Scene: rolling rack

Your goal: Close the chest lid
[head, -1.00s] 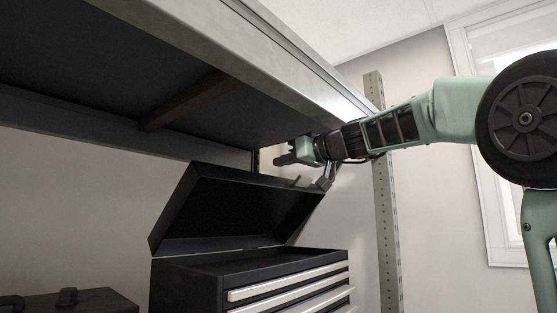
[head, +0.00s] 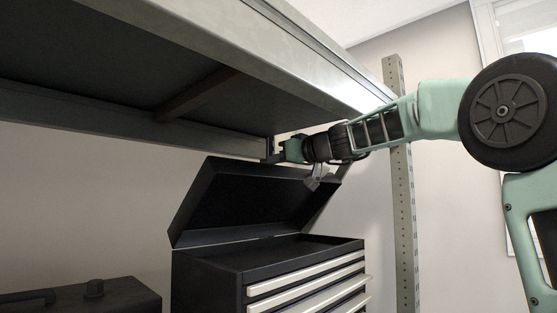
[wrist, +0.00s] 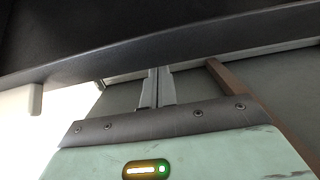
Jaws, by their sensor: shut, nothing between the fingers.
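The black chest (head: 222,277) stands below the shelf, with pale drawer fronts on its right-facing side. Its lid (head: 250,200) is raised and tilted back, showing its dark inner face. My gripper (head: 272,152) is at the upper edge of the lid, just under the shelf, in the head view. In the wrist view, my gripper (wrist: 157,88) shows its two fingers together, with nothing between them. A dark panel with a long edge crosses the top of the wrist view. I cannot tell whether the fingers touch the lid.
The grey shelf (head: 290,65) hangs close above the lid and my arm, leaving little headroom. A perforated rack post (head: 401,190) stands right of the chest. A dark case (head: 95,300) with a knob sits at lower left.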

